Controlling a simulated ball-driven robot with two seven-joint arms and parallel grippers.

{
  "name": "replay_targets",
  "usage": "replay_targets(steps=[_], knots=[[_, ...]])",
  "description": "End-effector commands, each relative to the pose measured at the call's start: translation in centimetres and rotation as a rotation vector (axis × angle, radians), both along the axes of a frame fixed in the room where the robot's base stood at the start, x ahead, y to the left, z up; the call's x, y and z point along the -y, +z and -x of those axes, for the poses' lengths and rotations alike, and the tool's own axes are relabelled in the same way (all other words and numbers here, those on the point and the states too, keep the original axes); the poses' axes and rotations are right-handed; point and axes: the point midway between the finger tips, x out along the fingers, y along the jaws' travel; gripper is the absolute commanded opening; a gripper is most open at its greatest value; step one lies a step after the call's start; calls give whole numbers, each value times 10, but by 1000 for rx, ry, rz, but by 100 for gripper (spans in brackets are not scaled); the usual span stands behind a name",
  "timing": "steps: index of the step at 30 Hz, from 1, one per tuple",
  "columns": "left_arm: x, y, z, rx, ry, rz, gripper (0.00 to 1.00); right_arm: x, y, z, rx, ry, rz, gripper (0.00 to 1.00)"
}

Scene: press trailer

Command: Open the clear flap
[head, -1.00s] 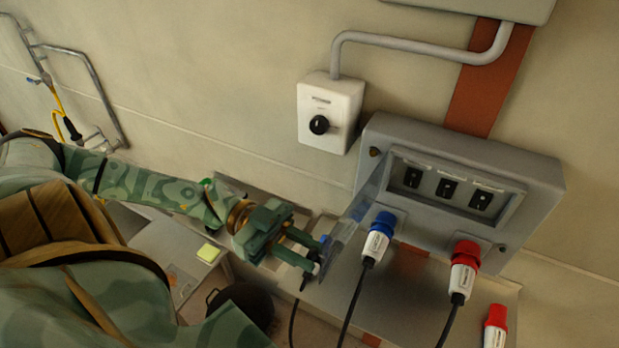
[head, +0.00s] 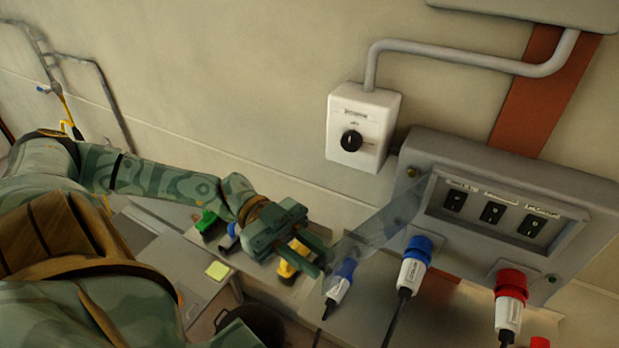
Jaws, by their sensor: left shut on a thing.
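The clear flap (head: 385,222) stands swung out from the left side of the grey socket box (head: 415,150), pointing left and toward me. The opening behind it shows three black switches (head: 493,212) uncovered. My left gripper (head: 322,260) is shut on the flap's free edge, at its left end. The exact contact at the fingertips is small and partly hidden by the fingers. My right gripper is not in view.
A blue plug (head: 413,262) and a red plug (head: 510,292) with cables stick out below the switches. Another blue connector (head: 342,282) sits near the flap's free end. A yellow-black item (head: 287,268) lies behind my gripper. A white rotary switch (head: 360,130) is on the wall.

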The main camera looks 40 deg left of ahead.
Motion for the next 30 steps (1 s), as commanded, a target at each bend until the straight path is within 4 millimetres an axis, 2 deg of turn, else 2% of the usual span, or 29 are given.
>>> replay_targets(steps=[2, 3, 4, 5, 13, 17, 20, 30], knots=[[-1, 0, -1, 4, 4, -3, 0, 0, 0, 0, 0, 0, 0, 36], [-1, 0, -1, 5, 4, -3, 31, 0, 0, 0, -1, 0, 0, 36], [-1, 0, -1, 4, 4, -3, 39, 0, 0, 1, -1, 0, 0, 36], [-1, 0, -1, 4, 4, -3, 43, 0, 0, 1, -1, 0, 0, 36], [-1, 0, -1, 2, 2, -1, 43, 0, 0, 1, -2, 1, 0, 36], [-11, -2, -1, -1, 2, -5, 43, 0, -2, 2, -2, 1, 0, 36], [-29, -2, -1, -2, 3, -7, 43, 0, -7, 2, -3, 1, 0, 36], [-120, -3, -1, 2, 5, -8, 43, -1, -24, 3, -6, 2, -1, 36]])
